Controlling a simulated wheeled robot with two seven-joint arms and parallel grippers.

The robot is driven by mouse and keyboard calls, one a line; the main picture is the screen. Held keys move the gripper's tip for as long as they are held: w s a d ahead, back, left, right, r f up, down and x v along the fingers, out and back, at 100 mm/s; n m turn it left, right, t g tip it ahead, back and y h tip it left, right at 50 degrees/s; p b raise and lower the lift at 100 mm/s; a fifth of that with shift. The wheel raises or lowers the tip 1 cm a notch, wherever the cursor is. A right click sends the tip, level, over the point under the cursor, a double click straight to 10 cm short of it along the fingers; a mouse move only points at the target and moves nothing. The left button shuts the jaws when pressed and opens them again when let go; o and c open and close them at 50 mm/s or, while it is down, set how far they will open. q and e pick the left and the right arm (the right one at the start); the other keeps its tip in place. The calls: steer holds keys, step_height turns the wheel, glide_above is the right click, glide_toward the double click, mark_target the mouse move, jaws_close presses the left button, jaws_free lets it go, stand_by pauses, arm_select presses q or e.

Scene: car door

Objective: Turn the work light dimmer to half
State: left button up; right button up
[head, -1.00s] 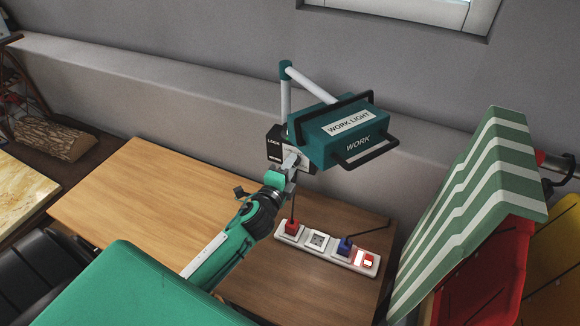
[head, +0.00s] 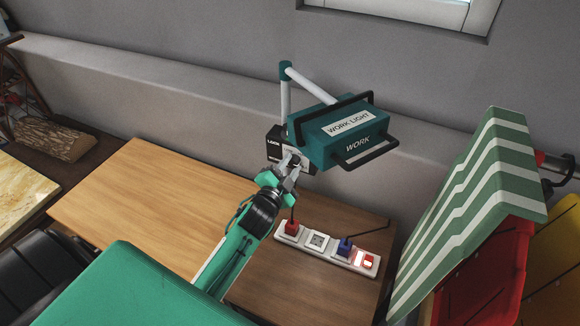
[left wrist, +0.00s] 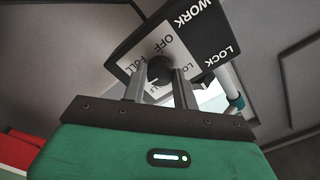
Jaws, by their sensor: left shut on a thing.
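The dimmer box (head: 273,143), black and white, stands at the back of the wooden table, behind and left of the teal work light (head: 335,130). In the left wrist view its panel (left wrist: 205,42) reads WORK, LOCK, OFF and FULL, with another label partly hidden. A round dark dimmer knob (left wrist: 159,67) sits on this panel. My left gripper (head: 292,164) reaches the box from the front and is shut on the knob, one finger on each side. My right gripper is not in view.
A white power strip (head: 318,243) with a red plug, a blue plug and a lit red switch lies right of my left arm. A green-striped panel (head: 470,200) and red bins (head: 490,270) stand at the right. The wooden table's left part (head: 150,195) is clear.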

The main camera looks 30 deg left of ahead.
arm_select(q)
steer(key=n, duration=0.4)
steer(key=shift+n+p, duration=0.3)
steer(key=shift+p, duration=0.1)
steer(key=n+p, duration=0.1)
steer(key=n, duration=0.3)
steer(key=shift+n, duration=0.3)
steer(key=shift+f, duration=0.1)
steer(key=o, duration=1)
steer(key=shift+s+d+b, duration=0.2)
steer(key=shift+s+b, duration=1)
steer(key=shift+s, duration=2.3)
steer(key=shift+s+d+b, duration=0.2)
steer(key=shift+s+b, duration=1)
steer(key=shift+s, duration=2.25)
